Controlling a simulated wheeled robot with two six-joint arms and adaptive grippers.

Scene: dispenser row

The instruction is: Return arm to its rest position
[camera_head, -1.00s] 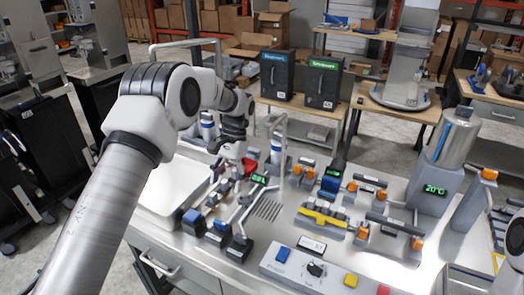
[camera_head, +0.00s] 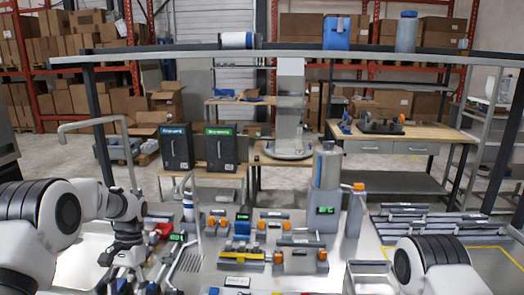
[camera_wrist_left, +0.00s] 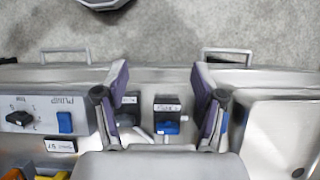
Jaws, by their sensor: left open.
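My left arm (camera_head: 40,215) comes in from the left in the head view. My left gripper (camera_head: 125,258) hangs over the left part of the steel worktop, to the left of a small green display (camera_head: 178,237). In the left wrist view the left gripper (camera_wrist_left: 160,105) has its two purple-padded fingers spread wide, with nothing held between them. A small blue-fronted dispenser (camera_wrist_left: 167,127) shows in the gap below the fingers. My right arm (camera_head: 430,265) shows at the lower right of the head view; its gripper is out of the picture.
A tall silver cylinder unit (camera_head: 325,180) stands on the worktop, with orange-ended dispensers (camera_head: 300,255) before it. A thin metal frame (camera_head: 95,121) rises near my left arm. An overhead shelf (camera_head: 300,55) crosses above, holding a blue container (camera_head: 336,33).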

